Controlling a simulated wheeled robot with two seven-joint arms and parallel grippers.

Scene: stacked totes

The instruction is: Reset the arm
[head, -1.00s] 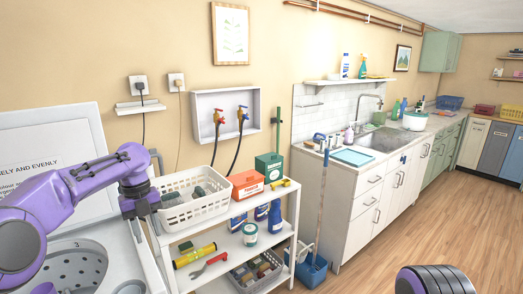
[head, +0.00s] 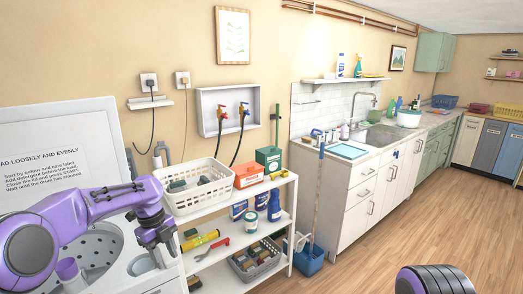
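My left arm, purple with a dark wrist, comes in from the left in the head view, over the open washing machine (head: 55,125). My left gripper (head: 166,250) points down at the machine's right front edge, beside the white shelf cart (head: 222,206). Its fingers are small and dark in this view, and I cannot tell whether they are open or shut. Nothing is clearly seen in it. Only a purple and black rounded part of my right arm shows at the bottom right; my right gripper is out of view.
The cart holds a white basket (head: 200,197), an orange box (head: 247,176), a green box (head: 269,159) and cans. A red wrench (head: 212,249) and a grey basket lie lower. The floor (head: 400,240) at right is clear.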

